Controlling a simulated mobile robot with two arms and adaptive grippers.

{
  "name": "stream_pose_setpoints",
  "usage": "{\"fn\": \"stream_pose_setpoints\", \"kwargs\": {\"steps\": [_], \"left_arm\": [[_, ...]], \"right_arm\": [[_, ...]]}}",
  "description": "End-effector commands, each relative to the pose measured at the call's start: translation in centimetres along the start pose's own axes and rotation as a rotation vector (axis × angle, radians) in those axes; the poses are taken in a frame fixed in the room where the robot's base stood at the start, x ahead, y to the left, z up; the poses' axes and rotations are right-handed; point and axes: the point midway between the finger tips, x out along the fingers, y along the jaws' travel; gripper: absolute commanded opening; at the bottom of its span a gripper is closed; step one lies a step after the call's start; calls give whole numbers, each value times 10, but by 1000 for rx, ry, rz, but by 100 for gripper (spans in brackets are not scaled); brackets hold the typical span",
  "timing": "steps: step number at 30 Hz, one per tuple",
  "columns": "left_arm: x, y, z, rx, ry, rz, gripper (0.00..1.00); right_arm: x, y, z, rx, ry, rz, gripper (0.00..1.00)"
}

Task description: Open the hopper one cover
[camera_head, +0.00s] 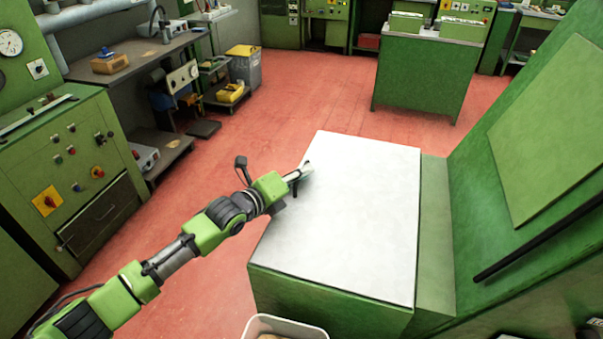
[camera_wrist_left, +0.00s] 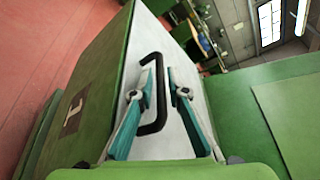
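The hopper cover (camera_head: 360,215) is a flat white lid lying shut on a green hopper (camera_head: 320,300) in the head view. The cover also shows in the left wrist view (camera_wrist_left: 178,135), with a black bar handle (camera_wrist_left: 160,100) on it. My left gripper (camera_head: 304,171) is at the cover's far left edge. In the left wrist view, my left gripper's (camera_wrist_left: 166,85) teal fingers are spread, one on each side of the handle bar. A gap shows between the fingers. Whether either finger touches the bar cannot be told. My right gripper is not in view.
A green sloped machine panel (camera_head: 545,130) rises right of the hopper. A white bin (camera_head: 285,324) stands at its near side. A green control cabinet (camera_head: 75,180) and a workbench are at the left. Red floor (camera_head: 300,85) is clear beyond the hopper.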

Motion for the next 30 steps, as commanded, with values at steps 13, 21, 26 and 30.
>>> {"fn": "stream_pose_setpoints", "kwargs": {"steps": [13, 21, 26, 30], "left_arm": [[0, 0, 0, 0, 0, 0, 0], [0, -8, 5, 20, 0, 8, 0], [0, -12, 7, 33, 0, 11, 0], [-1, -22, 13, 56, -2, 17, 0]], "right_arm": [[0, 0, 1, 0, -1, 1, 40], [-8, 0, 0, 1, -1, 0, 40], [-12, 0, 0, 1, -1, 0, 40], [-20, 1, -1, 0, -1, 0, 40]]}}
